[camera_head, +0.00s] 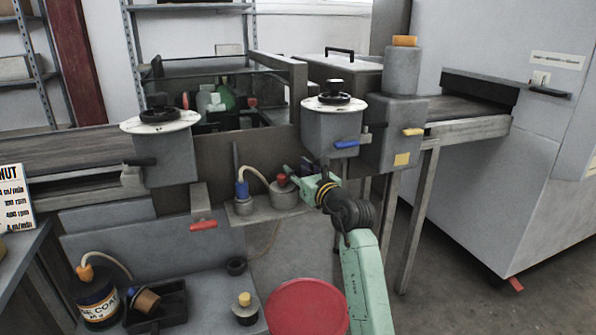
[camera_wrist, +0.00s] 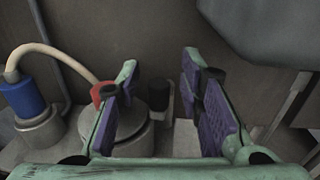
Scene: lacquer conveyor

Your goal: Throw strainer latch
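The strainer seems to be the squat grey canister (camera_head: 284,197) with a red knob (camera_head: 281,180), on a small shelf at the machine's front. In the wrist view the canister (camera_wrist: 128,133) is partly hidden behind the left finger, and the red knob (camera_wrist: 104,92) shows beside that finger. A small upright piece with a black end (camera_wrist: 187,97) stands right of the canister, between the fingers in the picture; it may be the latch. My gripper (camera_head: 298,172) is open, its purple-padded fingers (camera_wrist: 163,88) apart with nothing held. I cannot tell whether it touches anything.
A blue hose fitting (camera_head: 242,191) stands left of the canister. Grey housings with a blue lever (camera_head: 346,144) and a yellow lever (camera_head: 413,132) hang above right. A red lever (camera_head: 203,225) is lower left. A red round top (camera_head: 306,308) is below. Open floor lies right.

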